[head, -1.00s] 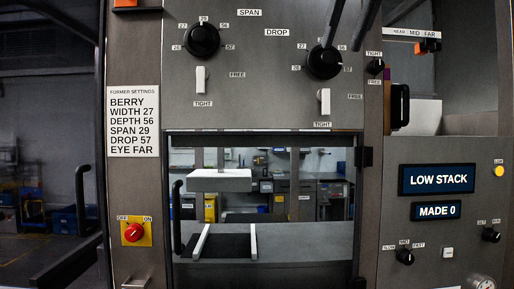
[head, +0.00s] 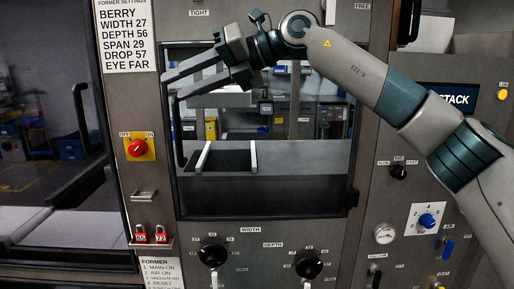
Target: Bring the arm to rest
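My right arm (head: 370,75) reaches in from the right across the front of the machine. Its gripper (head: 171,88) points left in front of the upper left of the window door (head: 265,205). Its two fingers are apart with nothing seen between them. The lower fingertip overlaps the top of the door's black upright handle (head: 179,135) in the picture; I cannot tell whether they touch. The door looks shut. My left gripper is not in view.
A red knob on a yellow plate (head: 138,148) sits left of the door, above two red padlocks (head: 150,236). Below are WIDTH (head: 212,256) and DEPTH (head: 309,267) dials. A blue knob (head: 427,220) and a gauge (head: 385,234) are at right. My arm partly covers the display (head: 458,98).

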